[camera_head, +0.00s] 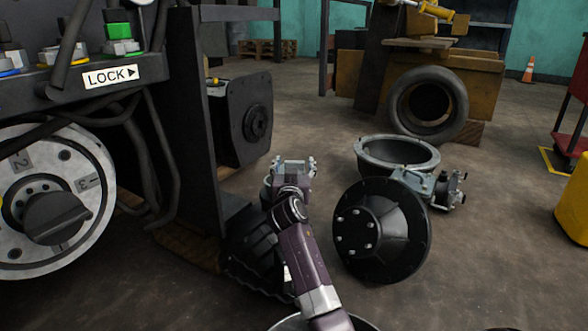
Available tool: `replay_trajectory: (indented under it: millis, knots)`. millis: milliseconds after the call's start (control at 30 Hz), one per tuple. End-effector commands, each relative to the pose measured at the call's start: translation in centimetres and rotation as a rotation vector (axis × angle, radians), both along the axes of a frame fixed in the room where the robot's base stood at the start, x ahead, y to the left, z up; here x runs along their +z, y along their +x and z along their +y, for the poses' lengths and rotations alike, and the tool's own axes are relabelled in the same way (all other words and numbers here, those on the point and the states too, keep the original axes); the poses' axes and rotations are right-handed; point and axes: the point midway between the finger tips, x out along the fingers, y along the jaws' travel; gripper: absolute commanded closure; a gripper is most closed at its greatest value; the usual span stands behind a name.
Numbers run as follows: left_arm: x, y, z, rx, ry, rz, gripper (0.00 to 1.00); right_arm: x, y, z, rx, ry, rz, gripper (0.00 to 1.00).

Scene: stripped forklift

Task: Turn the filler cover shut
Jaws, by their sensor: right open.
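On the left, a white round plate (88,166) marked 2 and 3 carries a black knob-like cap (55,218). A LOCK sign (110,76) with an arrow pointing right is fixed above it. I cannot tell for sure that this black cap is the filler cover. My right gripper (293,167) is open at the end of my purple arm, in the middle of the view. It appears empty and is well to the right of the plate, apart from it. My left gripper does not show.
A dark upright frame with a box (247,118) stands between plate and gripper. Right of my arm are a black bolted disc (375,232), a grey ring-shaped housing (397,153) and metal fittings.

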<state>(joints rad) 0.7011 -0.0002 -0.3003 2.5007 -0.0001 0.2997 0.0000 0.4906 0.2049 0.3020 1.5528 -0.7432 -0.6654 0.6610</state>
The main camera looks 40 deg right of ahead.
Motion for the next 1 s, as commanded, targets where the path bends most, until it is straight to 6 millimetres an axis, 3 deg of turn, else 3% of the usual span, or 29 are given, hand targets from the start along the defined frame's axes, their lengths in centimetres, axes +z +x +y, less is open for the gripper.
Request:
replay_trajectory:
  millis: [367, 900, 1000]
  knots:
    - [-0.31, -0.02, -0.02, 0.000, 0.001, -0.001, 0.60, 0.08, 0.46, -0.48, 0.000, 0.000, 0.000, 0.40]
    - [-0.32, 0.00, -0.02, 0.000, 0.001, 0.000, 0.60, 0.03, 0.45, -0.46, 0.000, -0.001, 0.001, 1.00]
    - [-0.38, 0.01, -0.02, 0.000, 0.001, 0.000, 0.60, 0.00, 0.47, -0.43, 0.000, 0.000, 0.000, 1.00]
